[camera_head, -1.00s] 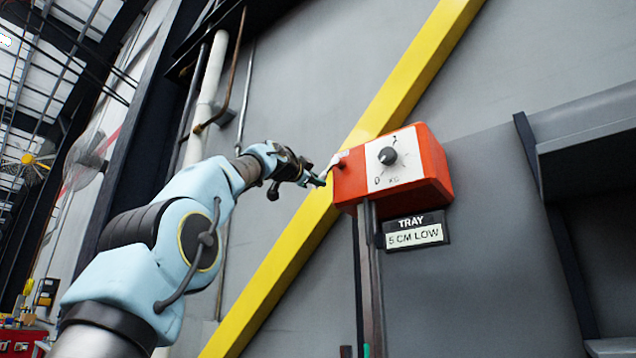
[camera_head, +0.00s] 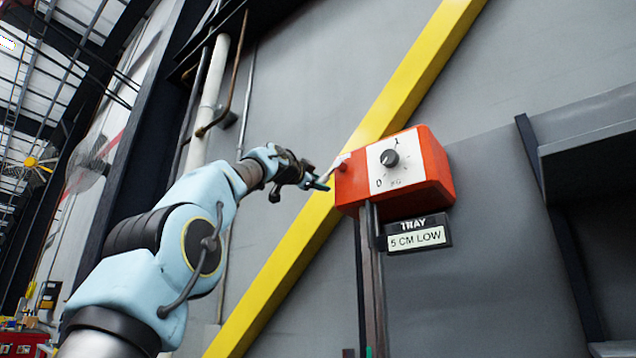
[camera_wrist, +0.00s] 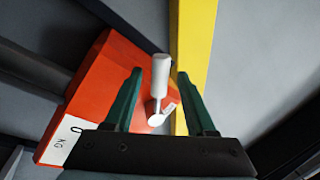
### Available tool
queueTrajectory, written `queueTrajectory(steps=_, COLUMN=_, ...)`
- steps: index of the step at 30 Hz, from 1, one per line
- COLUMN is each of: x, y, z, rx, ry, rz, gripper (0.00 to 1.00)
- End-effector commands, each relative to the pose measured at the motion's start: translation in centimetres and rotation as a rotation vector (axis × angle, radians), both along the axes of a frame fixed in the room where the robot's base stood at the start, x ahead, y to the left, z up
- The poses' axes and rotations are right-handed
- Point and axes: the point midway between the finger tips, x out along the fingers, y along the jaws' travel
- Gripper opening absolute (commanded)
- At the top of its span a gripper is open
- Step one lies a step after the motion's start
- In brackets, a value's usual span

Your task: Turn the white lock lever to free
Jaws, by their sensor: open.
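The white lock lever (camera_wrist: 160,78) sticks out from the side of the red-orange box (camera_wrist: 90,95), with a round white base at its lower end. In the wrist view it stands between the two green fingers of my gripper (camera_wrist: 159,75). The gripper is open, and gaps show between the lever and each finger. In the head view my gripper (camera_head: 322,181) is at the left side of the box (camera_head: 433,170), close to the lever (camera_head: 334,167). Contact cannot be made out there.
The box front has a white plate with a black knob (camera_head: 389,157). A sign (camera_head: 418,234) reading "TRAY 5 CM LOW" hangs below it. A post (camera_head: 371,290) supports the box. A yellow diagonal beam (camera_head: 290,270) runs behind the gripper along the grey wall.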

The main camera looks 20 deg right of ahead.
Motion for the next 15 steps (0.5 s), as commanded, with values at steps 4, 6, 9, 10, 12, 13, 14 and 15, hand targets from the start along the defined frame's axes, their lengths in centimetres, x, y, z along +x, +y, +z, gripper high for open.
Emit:
queueTrajectory(steps=4, x=-0.3, y=0.5, z=-0.4, rx=-0.001, ry=0.0, rz=0.001, gripper=0.56)
queueTrajectory(steps=6, x=-0.8, y=1.1, z=-0.6, rx=0.0, ry=-0.001, rz=0.001, gripper=0.56)
queueTrajectory(steps=9, x=-1.7, y=2.2, z=-1.2, rx=0.0, ry=-0.002, rz=0.002, gripper=0.56)
queueTrajectory(steps=10, x=-2.1, y=2.7, z=-1.3, rx=-0.001, ry=-0.003, rz=0.002, gripper=0.56)
queueTrajectory(steps=12, x=-2.7, y=3.7, z=-1.7, rx=-0.001, ry=-0.002, rz=0.003, gripper=0.56)
queueTrajectory(steps=13, x=-3.1, y=4.1, z=-1.8, rx=-0.001, ry=-0.003, rz=0.002, gripper=0.56)
queueTrajectory(steps=14, x=-3.5, y=4.5, z=-1.8, rx=-0.001, ry=-0.003, rz=0.002, gripper=0.56)
queueTrajectory(steps=15, x=-3.8, y=5.1, z=-2.0, rx=-0.001, ry=-0.003, rz=0.004, gripper=0.56)
